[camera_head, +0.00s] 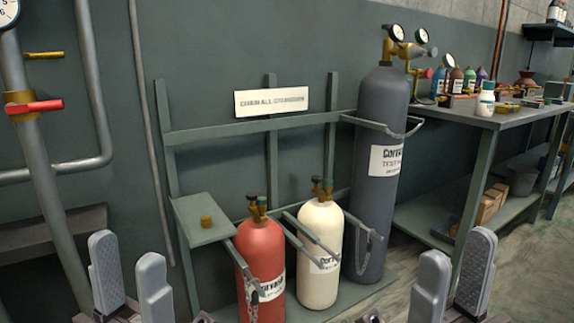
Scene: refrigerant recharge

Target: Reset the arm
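My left gripper (131,281) is at the bottom left of the head view. Its two grey fingers stand apart with nothing between them. My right gripper (453,285) is at the bottom right, also with its fingers apart and empty. Both are in front of a cylinder rack and touch nothing that I can see. The rest of both arms is mostly below the picture edge.
A red cylinder (262,250), a cream cylinder (320,245) and a tall grey cylinder (379,130) with gauges stand in the green rack (235,128). A small shelf (205,232) holds a brass piece (206,221). A workbench (456,117) with bottles is at right; pipes are at left.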

